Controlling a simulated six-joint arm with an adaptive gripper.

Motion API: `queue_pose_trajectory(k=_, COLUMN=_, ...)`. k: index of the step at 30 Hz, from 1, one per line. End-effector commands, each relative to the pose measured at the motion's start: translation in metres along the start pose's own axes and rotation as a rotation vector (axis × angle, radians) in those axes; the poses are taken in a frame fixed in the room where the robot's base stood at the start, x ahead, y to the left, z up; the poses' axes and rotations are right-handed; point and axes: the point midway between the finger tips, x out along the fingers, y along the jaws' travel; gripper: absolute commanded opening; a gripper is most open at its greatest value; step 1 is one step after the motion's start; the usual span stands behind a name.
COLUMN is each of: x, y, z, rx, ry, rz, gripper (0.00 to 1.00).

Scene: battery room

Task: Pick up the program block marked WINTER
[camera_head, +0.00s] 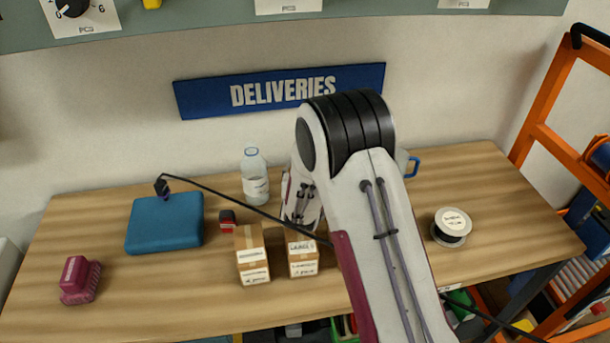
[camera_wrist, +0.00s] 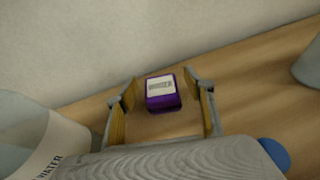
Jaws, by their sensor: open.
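A purple block (camera_wrist: 163,103) with a white label on top sits on the wooden table in the wrist view. Its lettering is small and blurred; it looks like WINTER, but I cannot be sure. My gripper (camera_wrist: 164,92) is open, with one finger to the left of the block and one to the right. The block is between them, and neither finger clearly touches it. In the head view my arm hides this block and the gripper's fingers.
A water bottle (camera_head: 255,178) stands close by; it also shows in the wrist view (camera_wrist: 52,145). Boxes (camera_head: 252,258) (camera_head: 302,259), a blue case (camera_head: 165,222), a crimson block (camera_head: 79,281), a red-black block (camera_head: 227,220) and a spool (camera_head: 452,225) share the table (camera_head: 140,305).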

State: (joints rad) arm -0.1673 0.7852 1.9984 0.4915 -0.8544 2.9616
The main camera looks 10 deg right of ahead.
Motion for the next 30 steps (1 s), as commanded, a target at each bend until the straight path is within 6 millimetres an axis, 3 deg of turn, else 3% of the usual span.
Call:
queue_pose_trajectory(k=9, x=0.021, y=0.0, z=0.0, rx=-0.001, ry=0.0, rz=-0.002, gripper=0.53)
queue_pose_trajectory(k=25, x=0.022, y=0.0, z=0.0, rx=-0.001, ry=0.0, rz=-0.001, gripper=0.53)
queue_pose_trajectory(k=26, x=0.022, y=0.0, z=0.0, rx=-0.001, ry=0.001, rz=-0.001, gripper=0.48)
queue_pose_trajectory(k=30, x=0.022, y=0.0, z=0.0, rx=-0.001, ry=0.001, rz=-0.001, gripper=0.11)
